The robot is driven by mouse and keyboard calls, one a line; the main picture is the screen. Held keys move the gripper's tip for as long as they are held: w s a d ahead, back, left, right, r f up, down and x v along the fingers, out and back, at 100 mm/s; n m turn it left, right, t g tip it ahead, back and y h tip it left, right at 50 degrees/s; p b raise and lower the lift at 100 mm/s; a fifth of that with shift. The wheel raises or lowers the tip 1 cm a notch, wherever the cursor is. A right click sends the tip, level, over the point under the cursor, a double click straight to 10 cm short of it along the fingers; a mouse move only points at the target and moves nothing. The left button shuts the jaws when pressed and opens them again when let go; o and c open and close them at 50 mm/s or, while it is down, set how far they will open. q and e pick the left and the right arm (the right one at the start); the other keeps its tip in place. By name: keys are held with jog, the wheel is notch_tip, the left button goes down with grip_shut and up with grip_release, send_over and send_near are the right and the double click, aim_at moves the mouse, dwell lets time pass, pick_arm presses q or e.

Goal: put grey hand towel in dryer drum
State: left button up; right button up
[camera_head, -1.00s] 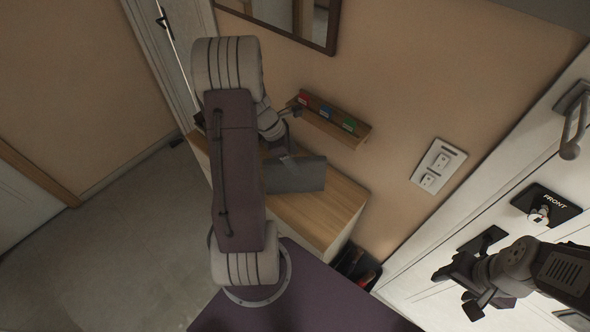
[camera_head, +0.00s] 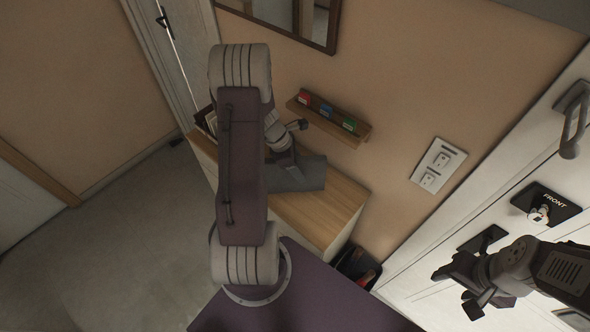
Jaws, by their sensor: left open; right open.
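A dark grey cloth, which looks like the grey hand towel (camera_head: 305,176), lies on the wooden cabinet top. Its left part is hidden behind my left arm. My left gripper (camera_head: 291,142) is open at the cloth's upper edge; I cannot tell whether it touches it. My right gripper (camera_head: 466,284) is open and empty at the lower right, in front of the white door. The dryer drum is not in view.
The wooden cabinet (camera_head: 320,212) stands against the wall, with a small shelf (camera_head: 330,119) of coloured items above it. A dark bin (camera_head: 357,267) stands beside the cabinet. A white door (camera_head: 450,215) with a handle is at right. The floor (camera_head: 120,250) at left is clear.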

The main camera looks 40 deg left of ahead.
aim_at(299, 158)
pick_arm(q)
grip_shut()
jog(key=shift+r, duration=0.1)
notch_tip(299, 158, up, 5)
jog(key=shift+a+f, duration=0.1)
jog(key=shift+f, duration=0.05)
jog(key=s+d+r, duration=0.3)
jog(key=s+r, duration=0.3)
jog(key=s, duration=0.5)
jog(key=shift+d+r+b, duration=0.3)
jog(key=shift+d+b, duration=0.05)
jog(key=shift+b, duration=0.05)
